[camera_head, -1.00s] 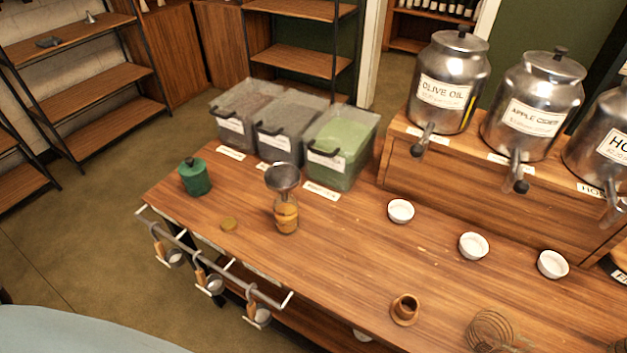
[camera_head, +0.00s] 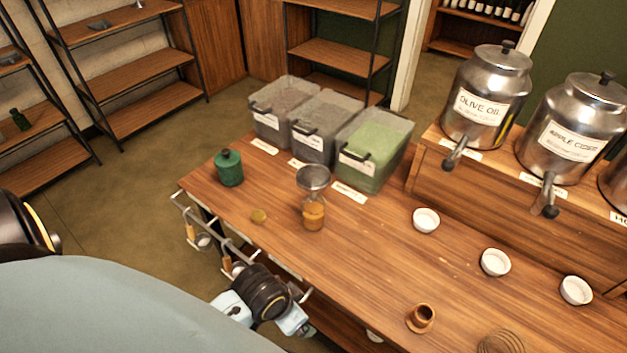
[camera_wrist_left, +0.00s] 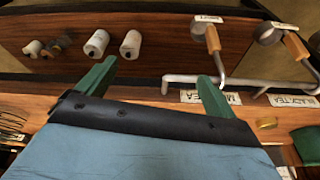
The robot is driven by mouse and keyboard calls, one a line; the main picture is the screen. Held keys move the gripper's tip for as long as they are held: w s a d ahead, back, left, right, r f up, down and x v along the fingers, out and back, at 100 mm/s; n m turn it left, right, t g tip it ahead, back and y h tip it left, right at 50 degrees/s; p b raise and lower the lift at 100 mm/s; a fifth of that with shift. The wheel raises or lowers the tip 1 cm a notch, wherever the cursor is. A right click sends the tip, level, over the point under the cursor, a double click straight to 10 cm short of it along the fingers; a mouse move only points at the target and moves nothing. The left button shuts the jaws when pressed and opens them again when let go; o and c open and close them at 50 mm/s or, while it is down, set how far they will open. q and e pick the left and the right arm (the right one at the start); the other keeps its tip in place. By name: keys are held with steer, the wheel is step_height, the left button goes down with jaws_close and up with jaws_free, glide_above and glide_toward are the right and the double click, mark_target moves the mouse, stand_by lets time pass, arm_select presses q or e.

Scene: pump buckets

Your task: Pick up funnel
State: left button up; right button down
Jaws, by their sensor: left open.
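The metal funnel (camera_head: 313,178) sits in the mouth of a glass jar (camera_head: 313,214) with orange-brown contents, upright on the wooden counter. It does not show in the left wrist view. My left arm comes in from the lower left, with its wrist at the counter's front edge, below and left of the jar. In the left wrist view my left gripper (camera_wrist_left: 155,80) has its green fingers wide apart, with nothing between them. Its fingertips cannot be made out in the head view. My right gripper is out of view.
A green canister (camera_head: 229,168) and a small brass lid (camera_head: 259,216) lie left of the jar. Three bins, including one with green contents (camera_head: 375,150), stand behind. Scoops hang on the front rail (camera_head: 215,228). White bowls (camera_head: 426,220) stand right; the counter between is clear.

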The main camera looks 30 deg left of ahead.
arm_select(q)
steer(key=w+d+r+m+h, duration=0.1)
steer(key=w+d+r+m, duration=0.3)
steer(key=w, duration=0.4)
step_height(320, 180, up, 22)
steer(key=m+g+y, duration=0.2)
steer(key=m+g, duration=0.1)
steer(key=m, duration=1.3)
glide_above(315, 186)
steer(key=f, duration=0.7)
steer(key=shift+s+d+f, duration=0.2)
steer(key=shift+s+d, duration=0.1)
steer(key=shift+s, duration=0.05)
step_height(315, 186, down, 5)
steer(key=shift+s+f, duration=0.1)
steer(key=shift+s, duration=0.05)
steer(key=c, duration=1)
